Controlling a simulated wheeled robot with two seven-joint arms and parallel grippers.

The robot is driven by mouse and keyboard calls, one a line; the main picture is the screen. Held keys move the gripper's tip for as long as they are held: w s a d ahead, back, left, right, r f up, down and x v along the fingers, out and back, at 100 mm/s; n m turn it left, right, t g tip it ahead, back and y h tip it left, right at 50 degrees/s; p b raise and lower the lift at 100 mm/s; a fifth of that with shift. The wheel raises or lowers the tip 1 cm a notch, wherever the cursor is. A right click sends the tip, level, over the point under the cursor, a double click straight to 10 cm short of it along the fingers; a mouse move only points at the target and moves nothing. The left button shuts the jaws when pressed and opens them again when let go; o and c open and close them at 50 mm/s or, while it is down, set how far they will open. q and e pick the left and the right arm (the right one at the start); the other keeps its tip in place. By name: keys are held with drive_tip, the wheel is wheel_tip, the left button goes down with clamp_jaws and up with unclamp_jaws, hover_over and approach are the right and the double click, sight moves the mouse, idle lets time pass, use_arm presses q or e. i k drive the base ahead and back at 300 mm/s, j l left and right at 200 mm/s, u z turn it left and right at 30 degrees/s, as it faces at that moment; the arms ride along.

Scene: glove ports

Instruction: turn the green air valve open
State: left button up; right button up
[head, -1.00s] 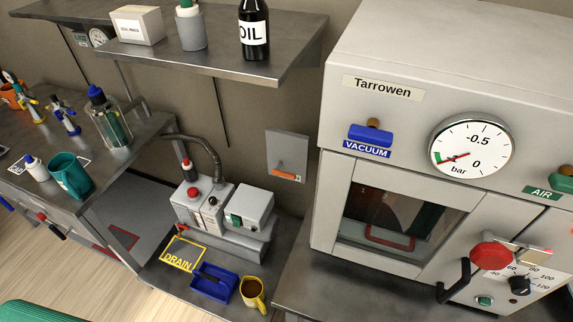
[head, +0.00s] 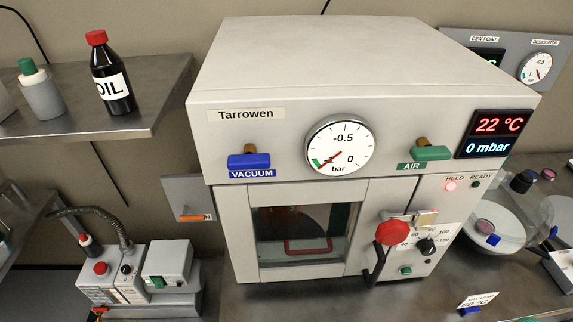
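The green air valve handle (head: 431,153) is on the upper front of the Tarrowen oven (head: 225,142), at the right above a green AIR label (head: 411,166). Its bar lies roughly level, with a brass stem (head: 420,141) behind it. The blue vacuum valve handle (head: 249,160) is at the left of the same panel, also level. The round gauge (head: 340,147) sits between them, its needle at the lower left near the green band. The display (head: 493,134) reads 22 °C and 0 mbar. Neither of my grippers is in view.
The oven door has a black latch handle (head: 376,262) and a red knob (head: 392,232). A red light is lit by HELD. A glass desiccator (head: 500,225) stands at the right, a pump (head: 145,280) at lower left, and an oil bottle (head: 112,80) on the shelf.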

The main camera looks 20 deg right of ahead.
sight(425, 152)
drive_tip(key=l+z, duration=0.3)
drive_tip(key=z, duration=0.15)
drive_tip(key=l+z, duration=0.25)
drive_tip(key=z, duration=0.15)
drive_tip(key=l+u, duration=0.25)
drive_tip(key=u, duration=0.15)
drive_tip(key=i+l+u, duration=0.1)
drive_tip(key=l+u, duration=0.5)
drive_tip(key=u, duration=0.15)
